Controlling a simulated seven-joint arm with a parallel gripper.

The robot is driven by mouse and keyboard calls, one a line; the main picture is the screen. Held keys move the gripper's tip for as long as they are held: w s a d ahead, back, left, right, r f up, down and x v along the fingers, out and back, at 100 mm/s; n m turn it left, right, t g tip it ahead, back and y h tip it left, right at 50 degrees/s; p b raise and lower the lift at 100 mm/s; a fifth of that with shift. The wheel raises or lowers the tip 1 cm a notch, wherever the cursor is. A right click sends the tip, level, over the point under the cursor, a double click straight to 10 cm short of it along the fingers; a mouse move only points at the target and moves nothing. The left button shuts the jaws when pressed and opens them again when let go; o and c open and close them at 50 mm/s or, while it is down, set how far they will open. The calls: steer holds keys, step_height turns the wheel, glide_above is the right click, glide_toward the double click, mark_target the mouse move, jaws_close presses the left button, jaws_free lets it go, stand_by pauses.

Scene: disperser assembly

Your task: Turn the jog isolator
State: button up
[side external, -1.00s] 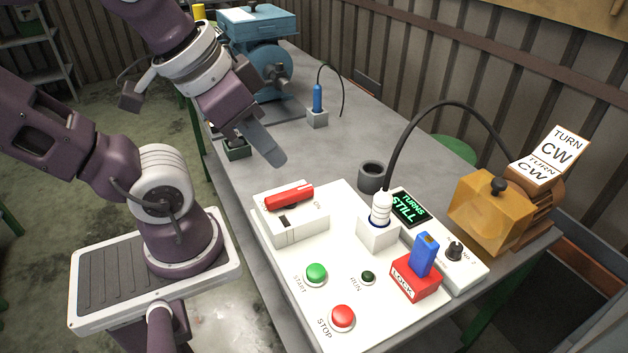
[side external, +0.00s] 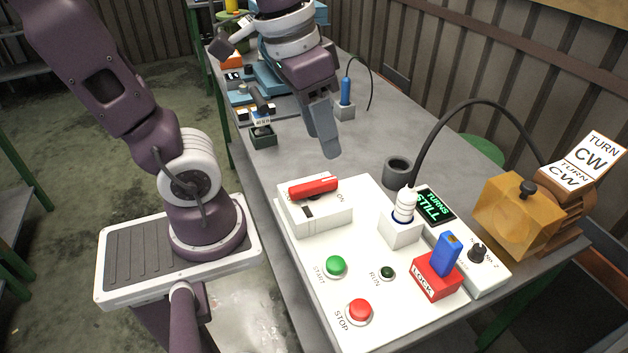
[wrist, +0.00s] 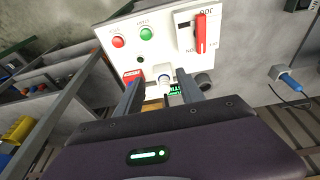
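The jog isolator is a white box (side external: 318,217) with a red bar handle (side external: 313,186) on top, at the far left of the white panel. The handle lies along the box top, and "ON" is printed by its right end. In the wrist view the red handle (wrist: 201,34) stands upright in the picture, right of centre near the top, with partly readable lettering around it. My gripper (side external: 325,140) hangs above and behind the isolator, apart from it, fingers pointing down. In the wrist view my gripper (wrist: 158,78) has its two fingers apart with nothing held between them.
The panel also has a green START button (side external: 336,266), a red STOP button (side external: 359,310), a white ribbed post (side external: 404,206), a red LOCK block (side external: 437,276) with a blue tab, and a black knob (side external: 478,252). A dark cup (side external: 397,171) stands behind. An amber box (side external: 515,215) is at right.

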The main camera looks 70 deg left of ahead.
steer(key=w+a+f+g, duration=0.4)
steer(key=w+a+f, duration=0.1)
steer(key=w+f, duration=0.1)
steer(key=g, duration=0.3)
glide_toward(315, 183)
steer(key=d, duration=0.2)
steer(key=shift+s+a+f+g, duration=0.15)
steer(key=shift+a+f, duration=0.3)
steer(key=shift+f, duration=0.1)
steer(key=shift+s+a+f+g, duration=0.1)
steer(key=shift+a+f+g, duration=0.05)
steer(key=shift+a+f, duration=0.4)
steer(key=x, duration=0.6)
steer(key=shift+s+f, duration=0.15)
steer(key=shift+f, duration=0.3)
jaws_close()
